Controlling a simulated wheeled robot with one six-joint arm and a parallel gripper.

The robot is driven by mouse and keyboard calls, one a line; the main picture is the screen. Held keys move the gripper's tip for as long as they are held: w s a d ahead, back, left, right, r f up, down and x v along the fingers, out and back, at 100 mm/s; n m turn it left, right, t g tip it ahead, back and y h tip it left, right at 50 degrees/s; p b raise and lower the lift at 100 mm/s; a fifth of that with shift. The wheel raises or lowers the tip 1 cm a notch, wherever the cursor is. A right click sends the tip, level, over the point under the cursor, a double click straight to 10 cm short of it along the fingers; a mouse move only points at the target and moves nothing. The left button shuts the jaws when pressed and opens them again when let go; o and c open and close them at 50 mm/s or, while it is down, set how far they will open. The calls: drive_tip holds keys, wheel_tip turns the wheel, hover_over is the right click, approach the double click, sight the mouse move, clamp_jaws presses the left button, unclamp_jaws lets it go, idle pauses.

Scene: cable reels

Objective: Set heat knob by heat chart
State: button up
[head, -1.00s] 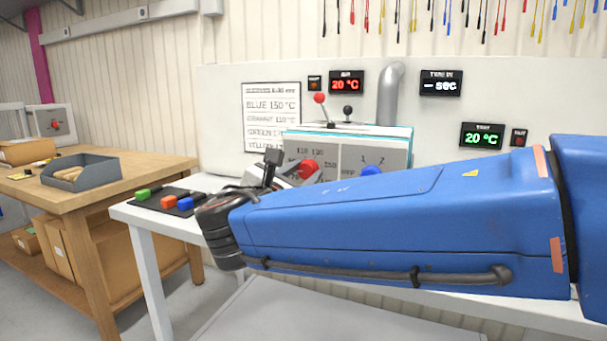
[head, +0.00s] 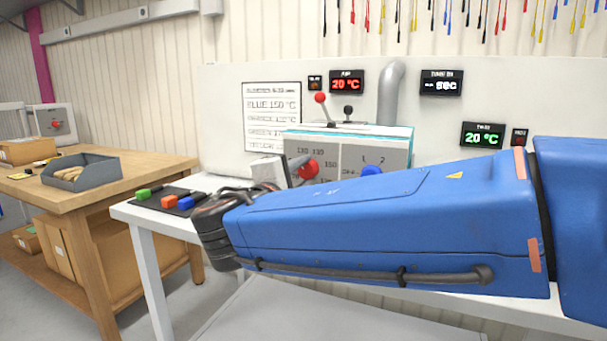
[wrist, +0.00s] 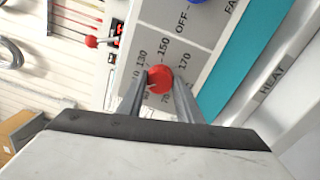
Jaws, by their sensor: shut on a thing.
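The red heat knob (head: 308,169) is on the left half of the heater's grey front panel (head: 381,156), with temperature numbers around it. In the wrist view the knob (wrist: 159,80) sits between the two fingers of my gripper (wrist: 160,84), which is shut on it. Numbers such as 130, 150 and 170 show around it; the knob's exact pointing is hard to read. The heat chart (head: 272,117) hangs on the wall behind, with BLUE 150 °C readable and other lines blurred. In the head view my arm hides the lower panel.
A blue knob (head: 371,171) is right of the red one. Levers with red (head: 320,98) and black tops stand above the heater. Green, red and blue pieces (head: 168,201) lie on a dark mat at the left. Red (head: 347,84) and green (head: 483,135) displays read 20 °C.

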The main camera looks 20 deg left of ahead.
drive_tip(key=m, duration=0.6)
drive_tip(key=shift+f+m+h, duration=0.1)
drive_tip(key=shift+m+h, duration=0.3)
drive_tip(key=m, duration=0.6)
idle(0.3)
drive_tip(key=o, duration=1)
drive_tip(key=shift+o, duration=0.2)
drive_tip(key=shift+s, duration=0.1)
drive_tip(key=s+a, duration=0.2)
drive_tip(key=s, duration=1.5)
drive_tip(key=shift+f, duration=0.15)
